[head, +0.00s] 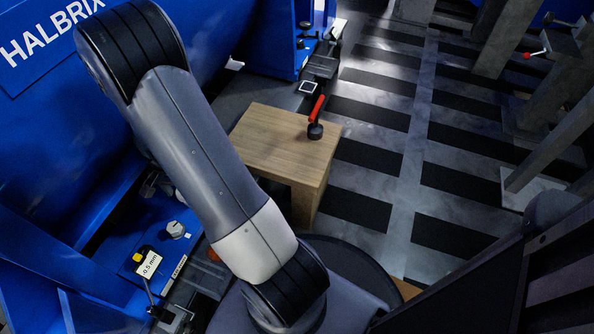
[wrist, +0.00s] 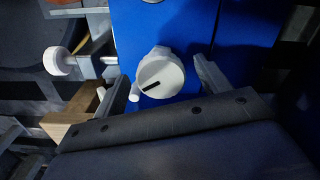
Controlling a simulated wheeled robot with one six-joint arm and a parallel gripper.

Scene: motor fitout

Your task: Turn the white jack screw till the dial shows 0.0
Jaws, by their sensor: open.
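A white round screw head (head: 175,229) with a dark mark sits on the blue motor foot at lower left in the head view; I take it to be the jack screw. In the wrist view a white round head (wrist: 160,77) with a black line shows between the fingers of my gripper (wrist: 160,90). The gripper is open, one finger on each side of it; I cannot tell whether either touches. A dial's white display (head: 149,264) reads about 0.5 mm; a sign before it is unclear. My gripper is not visible in the head view.
Another white knob (wrist: 57,62) sticks out left on a grey bracket. A wooden block (head: 285,145) carries a red-handled tool (head: 317,112). The blue motor housing (head: 60,150) fills the left. Striped floor (head: 400,150) lies open at right, with grey steel posts beyond.

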